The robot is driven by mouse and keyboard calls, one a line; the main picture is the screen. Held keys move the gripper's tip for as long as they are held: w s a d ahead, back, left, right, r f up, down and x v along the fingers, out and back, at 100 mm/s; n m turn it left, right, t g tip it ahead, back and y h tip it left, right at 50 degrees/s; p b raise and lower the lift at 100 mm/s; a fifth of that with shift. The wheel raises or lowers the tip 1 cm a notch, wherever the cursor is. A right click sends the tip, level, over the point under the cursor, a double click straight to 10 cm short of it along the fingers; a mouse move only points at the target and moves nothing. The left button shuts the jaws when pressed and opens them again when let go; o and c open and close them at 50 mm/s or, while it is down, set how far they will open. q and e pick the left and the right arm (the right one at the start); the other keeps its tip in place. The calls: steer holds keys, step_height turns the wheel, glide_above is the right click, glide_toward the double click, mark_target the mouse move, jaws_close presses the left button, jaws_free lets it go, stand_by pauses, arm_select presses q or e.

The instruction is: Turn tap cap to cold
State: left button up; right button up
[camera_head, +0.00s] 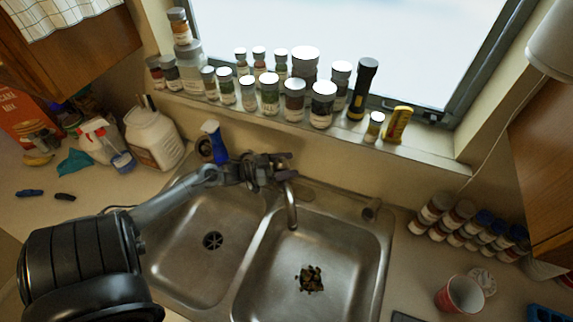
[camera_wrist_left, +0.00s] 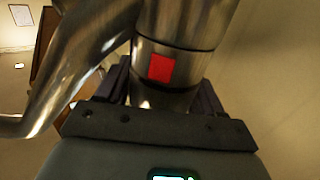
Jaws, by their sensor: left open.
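The metal tap (camera_head: 291,208) stands at the back of the sink, its spout over the divider and right basin. My left gripper (camera_head: 278,168) is at the tap's top and hides most of its body and cap. In the left wrist view the shiny tap body (camera_wrist_left: 172,98) fills the middle, with a red square mark (camera_wrist_left: 162,68) facing the camera and the spout curving to the left. The left gripper's open jaws sit on either side of the cylinder; whether they touch it, I cannot tell. My right gripper is in neither view.
The double sink (camera_head: 258,235) has dark scraps (camera_head: 311,279) in its right basin. A blue spray bottle (camera_head: 214,142) and a white jug (camera_head: 153,137) stand behind and left. Jars line the windowsill. A red cup (camera_head: 462,293) stands at right.

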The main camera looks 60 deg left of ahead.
arm_select(q)
steer(key=c, duration=0.7)
steer(key=shift+r+n+y+p, duration=0.25)
steer(key=shift+n+y+p, duration=0.4)
steer(key=shift+p, duration=0.55)
steer(key=shift+f+t+y, duration=0.15)
steer(key=shift+t+y, duration=0.15)
steer(key=shift+y, duration=0.05)
steer(key=shift+a+f, duration=0.1)
steer(key=o, duration=0.7)
steer(key=shift+s, duration=0.1)
